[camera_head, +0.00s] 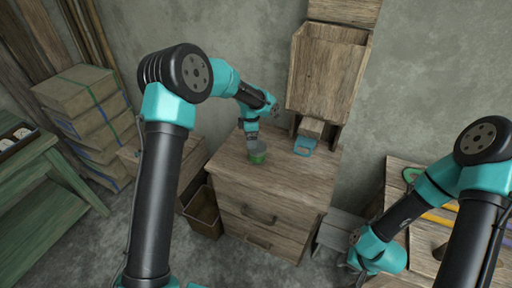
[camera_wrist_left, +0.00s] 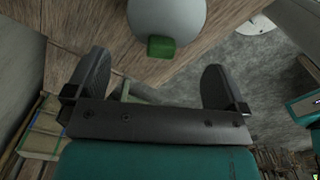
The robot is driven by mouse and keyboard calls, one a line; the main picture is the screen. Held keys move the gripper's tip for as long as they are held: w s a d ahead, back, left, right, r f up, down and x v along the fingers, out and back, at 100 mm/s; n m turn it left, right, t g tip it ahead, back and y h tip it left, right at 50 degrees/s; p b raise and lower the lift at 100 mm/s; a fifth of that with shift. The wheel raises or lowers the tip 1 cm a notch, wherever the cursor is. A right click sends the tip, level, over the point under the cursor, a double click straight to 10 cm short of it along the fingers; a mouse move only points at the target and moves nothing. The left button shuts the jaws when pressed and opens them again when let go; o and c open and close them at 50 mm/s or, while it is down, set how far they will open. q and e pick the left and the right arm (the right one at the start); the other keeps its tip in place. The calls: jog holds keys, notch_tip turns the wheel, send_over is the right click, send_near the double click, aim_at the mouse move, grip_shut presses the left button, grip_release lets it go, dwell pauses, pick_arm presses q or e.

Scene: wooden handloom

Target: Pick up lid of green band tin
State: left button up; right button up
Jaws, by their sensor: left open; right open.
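The green band tin (camera_head: 258,158) stands on top of the wooden drawer cabinet, with its grey lid (camera_head: 257,147) uppermost. In the left wrist view the pale grey round lid (camera_wrist_left: 172,15) shows at the top, cut off by the frame edge, with a green patch (camera_wrist_left: 161,47) at its near edge. My left gripper (camera_wrist_left: 156,65) is open and empty, its two fingers apart, with the lid beyond them. In the head view it is small, just above the tin. My right gripper (camera_head: 356,266) is low at the right, away from the tin; its fingers are hard to make out.
The wooden cabinet (camera_head: 276,192) has a blue item (camera_head: 305,146) on its top, right of the tin. A wooden chute box (camera_head: 325,75) is on the wall behind. A bin (camera_head: 203,212) stands at the cabinet's left. Stacked boxes (camera_head: 88,115) and a green bench (camera_head: 28,165) are further left.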

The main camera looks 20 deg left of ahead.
pick_arm(q)
jog(key=shift+s+f, duration=0.1)
jog(key=shift+f, duration=2.25)
jog(key=shift+c, duration=0.5)
jog(key=c, duration=0.6)
